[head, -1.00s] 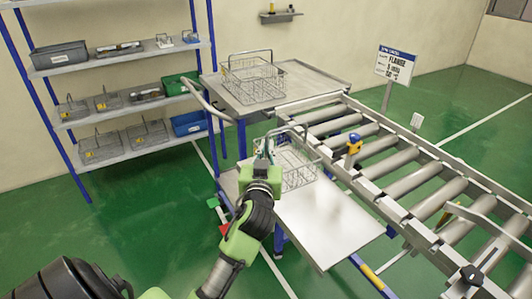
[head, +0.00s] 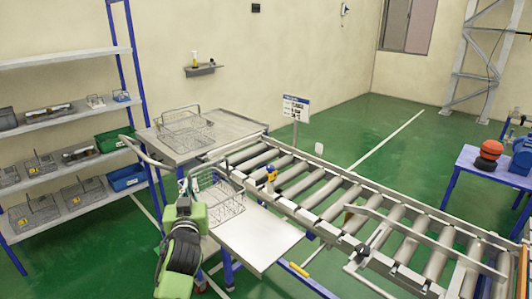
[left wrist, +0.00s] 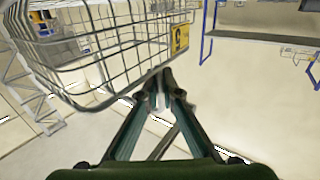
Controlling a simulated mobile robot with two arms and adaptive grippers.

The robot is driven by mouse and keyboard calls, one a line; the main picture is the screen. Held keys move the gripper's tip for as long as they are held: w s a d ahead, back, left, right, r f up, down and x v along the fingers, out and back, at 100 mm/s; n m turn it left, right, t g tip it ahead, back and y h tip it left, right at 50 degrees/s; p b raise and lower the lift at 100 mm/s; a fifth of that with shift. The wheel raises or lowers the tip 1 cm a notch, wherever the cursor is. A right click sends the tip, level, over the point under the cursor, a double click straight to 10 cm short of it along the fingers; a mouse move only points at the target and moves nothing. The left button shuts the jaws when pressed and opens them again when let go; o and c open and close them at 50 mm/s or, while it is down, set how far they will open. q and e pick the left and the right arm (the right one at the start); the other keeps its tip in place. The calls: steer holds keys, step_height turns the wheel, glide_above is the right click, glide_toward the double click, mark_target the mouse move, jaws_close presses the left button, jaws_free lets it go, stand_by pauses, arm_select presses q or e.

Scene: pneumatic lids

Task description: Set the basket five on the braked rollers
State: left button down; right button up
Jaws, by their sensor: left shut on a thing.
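A wire basket (head: 222,205) hangs in my left gripper (head: 190,197), in front of the rollers' near left end and over the back of a steel plate. In the left wrist view the fingers (left wrist: 162,92) close at the basket's (left wrist: 95,50) rim. A yellow tag (left wrist: 180,38) on the basket carries one digit, which I cannot read for certain. The roller conveyor (head: 325,190) runs from centre left to lower right and bears no basket. My right gripper is out of view.
Another wire basket (head: 185,128) stands on a steel table (head: 232,125) behind. The steel plate (head: 258,240) in front of the conveyor is bare. Shelves (head: 70,125) with bins and baskets stand at left. A sign (head: 295,108) rises behind the rollers. A blue table (head: 478,165) stands at right.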

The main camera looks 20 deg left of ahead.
arm_select(q)
steer(key=shift+s+d+f, duration=0.15)
steer(key=shift+d+f, duration=0.05)
steer(key=shift+d, duration=0.15)
steer(key=m+t+h+b, duration=0.1)
steer(key=m+h, duration=0.1)
steer(key=h, duration=0.1)
glide_above(210, 230)
step_height(210, 230, down, 4)
steer(key=shift+a+r, duration=0.1)
steer(key=shift+r, duration=0.1)
steer(key=s+d+f+m+h+b, duration=0.1)
steer(key=s+d+m+h, duration=0.1)
steer(key=s+d, duration=0.4)
steer(key=s+d+f+m+t+h+b, duration=0.1)
steer(key=s+d+f+h, duration=0.1)
steer(key=s+d, duration=0.5)
steer(key=d+h, duration=0.1)
steer(key=d, duration=0.2)
steer(key=shift+s+m+h, duration=0.25)
steer(key=shift+m+h, duration=0.15)
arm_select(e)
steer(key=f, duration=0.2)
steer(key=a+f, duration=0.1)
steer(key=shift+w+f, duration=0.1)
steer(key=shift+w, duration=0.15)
